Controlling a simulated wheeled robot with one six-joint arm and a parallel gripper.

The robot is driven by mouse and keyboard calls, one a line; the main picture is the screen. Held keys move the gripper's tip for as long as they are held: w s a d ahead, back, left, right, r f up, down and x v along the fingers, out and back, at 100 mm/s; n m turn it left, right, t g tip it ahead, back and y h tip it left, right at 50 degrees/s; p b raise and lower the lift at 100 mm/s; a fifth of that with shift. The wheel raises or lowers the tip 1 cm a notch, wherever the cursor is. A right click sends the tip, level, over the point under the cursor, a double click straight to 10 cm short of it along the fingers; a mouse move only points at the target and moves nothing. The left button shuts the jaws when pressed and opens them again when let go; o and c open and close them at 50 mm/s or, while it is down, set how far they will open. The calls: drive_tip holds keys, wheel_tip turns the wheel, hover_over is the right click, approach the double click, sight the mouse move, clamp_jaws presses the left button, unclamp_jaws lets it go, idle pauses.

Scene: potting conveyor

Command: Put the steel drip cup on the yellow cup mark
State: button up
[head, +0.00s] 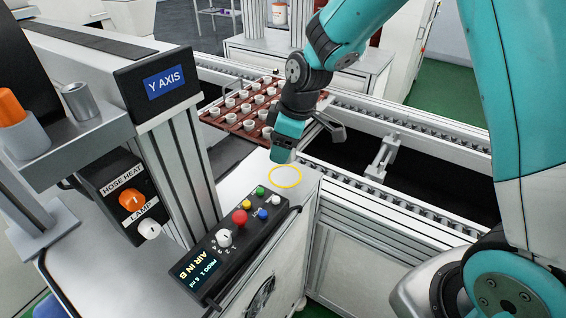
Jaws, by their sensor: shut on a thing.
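The yellow cup mark (286,176) is a thin ring on the white machine top, near its right corner, and looks empty inside. My gripper (284,152) points down just above and behind the ring. It is shut on a small pale grey thing (282,158), mostly hidden by the gripper; I cannot tell from this view whether it is the steel drip cup or whether it touches the surface. A steel cylindrical cup (80,102) stands on the grey ledge at the left, away from my gripper.
A control box (228,240) with coloured buttons stands just in front of the ring. The Y AXIS column (165,90) rises at the left. Behind my gripper, a brown tray (216,120) with several white cups lies on the conveyor. The conveyor's dark gap is at right.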

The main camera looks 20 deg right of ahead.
sight(283, 176)
drive_tip(key=shift+f, duration=2.85)
drive_tip(key=shift+f, duration=0.2)
drive_tip(key=o, duration=0.9)
drive_tip(key=shift+r, duration=0.1)
drive_tip(key=shift+r, duration=0.1)
